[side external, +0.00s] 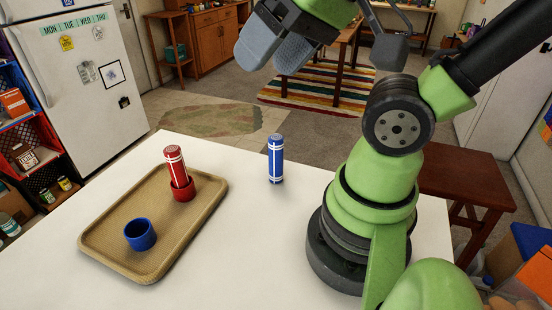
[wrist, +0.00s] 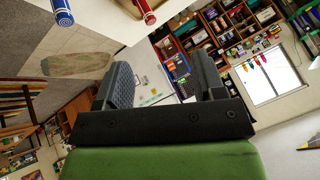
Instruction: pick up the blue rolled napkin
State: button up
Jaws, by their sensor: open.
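The blue rolled napkin (side external: 275,159) with white bands stands upright on the white table, right of the tray. Its end also shows at the top left of the wrist view (wrist: 62,12). A red rolled napkin (side external: 175,166) stands upright in a red ring-like cup (side external: 183,190) on the tan tray (side external: 180,242). It also shows at the top of the wrist view (wrist: 145,12). An empty blue ring-like cup (side external: 140,234) sits near the tray's front. My gripper (side external: 270,52) is open and empty, raised well above the table and apart from the blue napkin.
The white table (side external: 255,245) is clear around the blue napkin and between it and the tray. A white fridge (side external: 75,75) and crates (side external: 30,150) stand beyond the table at left. A brown stool (side external: 465,178) stands at right.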

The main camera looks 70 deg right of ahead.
jog(key=w+d+f+n+g+h, duration=0.2)
jog(key=w+d+f, duration=0.1)
jog(key=w+d, duration=0.1)
jog(key=n+g, duration=0.4)
jog(key=g, duration=0.1)
send_near(276, 151)
jog(key=shift+w+d+f, duration=0.25)
jog(key=shift+w+d, duration=0.25)
jog(key=shift+d, duration=0.05)
jog(key=shift+n, duration=0.3)
jog(key=f, duration=0.4)
jog(key=shift+s+d+f, duration=0.1)
jog(key=shift+d+f, duration=0.1)
jog(key=shift+f, duration=3.1)
jog(key=c, duration=1)
